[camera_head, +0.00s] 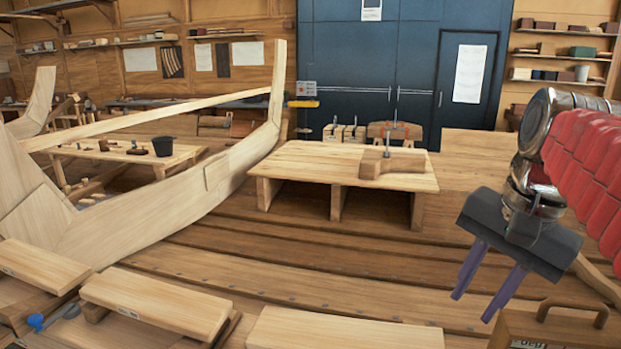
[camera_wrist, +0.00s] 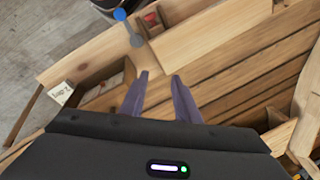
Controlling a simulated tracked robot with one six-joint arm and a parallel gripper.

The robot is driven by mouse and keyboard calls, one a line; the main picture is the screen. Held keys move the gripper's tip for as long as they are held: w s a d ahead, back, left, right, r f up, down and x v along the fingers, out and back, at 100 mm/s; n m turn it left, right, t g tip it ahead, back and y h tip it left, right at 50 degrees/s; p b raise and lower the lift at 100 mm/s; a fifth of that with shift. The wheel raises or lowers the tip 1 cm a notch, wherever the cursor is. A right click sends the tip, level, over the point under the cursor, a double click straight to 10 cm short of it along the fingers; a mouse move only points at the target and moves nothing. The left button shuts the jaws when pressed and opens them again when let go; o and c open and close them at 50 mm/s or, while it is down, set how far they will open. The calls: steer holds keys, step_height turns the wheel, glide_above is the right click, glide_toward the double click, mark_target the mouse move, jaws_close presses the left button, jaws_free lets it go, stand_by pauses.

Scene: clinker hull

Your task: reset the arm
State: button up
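My arm (camera_head: 580,150), with red covers and metal joints, comes in from the right side of the head view. My gripper (camera_head: 472,308) hangs at its end, a dark body with two purple fingers tilted down to the left. The fingers are parted with nothing between them. In the wrist view my gripper (camera_wrist: 159,75) also shows both fingers apart and empty, above wooden planks. The fingertips appear clear of any object.
A toolbox (camera_head: 560,325) with a handle stands below my gripper. Several wooden planks (camera_head: 345,330) lie along the front. A wooden workbench (camera_head: 310,160) with a block and clamp stands mid-scene. A blue-headed tool (camera_wrist: 130,28) shows in the wrist view. Hull planking (camera_head: 350,255) lies clear between.

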steer(key=s+a+f+n+t, duration=0.1)
steer(key=a+f+n, duration=0.2)
steer(key=f, duration=0.2)
steer(key=s+a+f+n+t, duration=0.1)
steer(key=s+a+f+n, duration=0.1)
steer(key=f, duration=0.3)
steer(key=s+a+f+n+t, duration=0.1)
steer(key=s+a+f+n, duration=0.1)
steer(key=a+f+n, duration=0.2)
steer(key=shift+s+a+f+n+h, duration=0.1)
steer(key=shift+f+n+h, duration=0.35)
steer(key=shift+f, duration=0.7)
